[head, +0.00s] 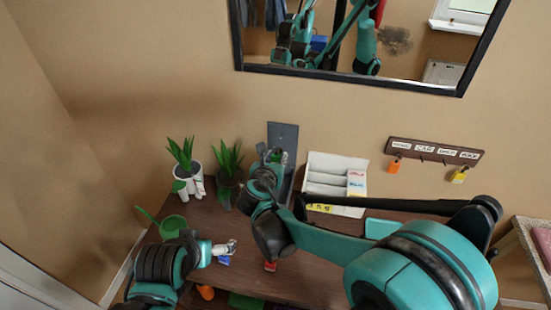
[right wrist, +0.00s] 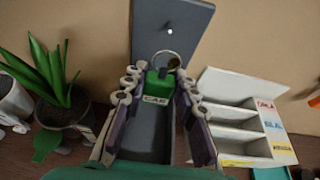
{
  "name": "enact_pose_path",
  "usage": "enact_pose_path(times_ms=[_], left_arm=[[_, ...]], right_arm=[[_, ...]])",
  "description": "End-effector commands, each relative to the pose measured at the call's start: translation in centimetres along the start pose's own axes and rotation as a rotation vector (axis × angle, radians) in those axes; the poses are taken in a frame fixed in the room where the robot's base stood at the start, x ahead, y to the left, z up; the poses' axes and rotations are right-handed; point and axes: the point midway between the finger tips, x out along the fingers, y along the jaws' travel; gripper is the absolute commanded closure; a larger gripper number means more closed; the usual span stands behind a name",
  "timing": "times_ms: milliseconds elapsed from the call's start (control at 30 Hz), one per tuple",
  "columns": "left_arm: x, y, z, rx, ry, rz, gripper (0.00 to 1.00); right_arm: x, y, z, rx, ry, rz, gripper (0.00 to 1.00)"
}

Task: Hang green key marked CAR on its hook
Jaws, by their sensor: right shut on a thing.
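The green key tag marked CAR (right wrist: 156,88) with its metal ring (right wrist: 166,60) is between the fingers of my right gripper (right wrist: 160,100), which is shut on it. In the head view my right gripper (head: 274,156) is in front of the grey wall holder (head: 283,133). The dark hook rack (head: 435,151) is on the wall to the right, with a CAR label (head: 424,148) second from left. An orange key (head: 394,166) hangs under the leftmost label and a yellow key (head: 459,176) at the right end. My left gripper (head: 230,247) is low over the table; its jaws are unclear.
A white sorter (head: 325,163) with labelled compartments stands right of the grey holder. Potted plants (head: 184,168) stand to the left. A blue tag (head: 224,260) and a red tag (head: 270,266) lie on the brown table. A mirror (head: 455,92) hangs above.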

Motion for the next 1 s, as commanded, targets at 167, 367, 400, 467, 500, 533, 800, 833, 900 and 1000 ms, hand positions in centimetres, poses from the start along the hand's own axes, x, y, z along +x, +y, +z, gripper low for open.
enact_pose_path(times_ms=[167, 367, 400, 467, 500, 533, 800, 833, 900, 1000], left_arm=[[0.1, 0.0, 0.0, 0.0, 0.0, 0.0, 0.0], [0.1, 0.0, 0.1, 0.0, 0.0, 0.0, 0.0], [0.1, 0.0, 0.1, 0.0, 0.0, 0.0, 0.0], [0.1, 0.0, 0.1, 0.0, 0.0, 0.0, 0.0], [0.1, 0.0, 0.1, 0.0, 0.0, 0.0, 0.0], [0.1, 0.0, 0.1, 0.0, 0.0, 0.0, 0.0], [0.2, 0.0, 0.1, 0.0, 0.0, 0.0, 0.0], [0.2, 0.0, 0.1, 0.0, 0.0, 0.0, 0.0], [0.2, 0.0, 0.1, 0.0, 0.0, 0.0, 0.0], [0.3, 0.0, 0.2, 0.0, 0.0, 0.0, 0.0]], right_arm=[[1.1, 0.0, 0.3, -0.001, 0.0, 0.0, 0.94], [2.4, 0.0, 0.7, 0.001, 0.0, 0.0, 0.94], [2.6, 0.0, 0.8, 0.001, 0.0, 0.0, 0.94], [3.0, 0.0, 0.9, 0.001, 0.0, 0.0, 0.94], [3.2, 0.0, 1.0, 0.0, 0.0, 0.001, 0.94], [3.4, 0.0, 1.0, 0.0, 0.0, 0.0, 0.94], [5.0, 0.0, 1.5, 0.0, 0.0, 0.0, 0.94], [5.2, 0.0, 1.6, 0.0, 0.0, 0.0, 0.94], [5.6, 0.0, 1.7, 0.0, 0.0, 0.0, 0.94], [6.2, 0.0, 1.7, 0.0, 0.0, 0.0, 0.94]])
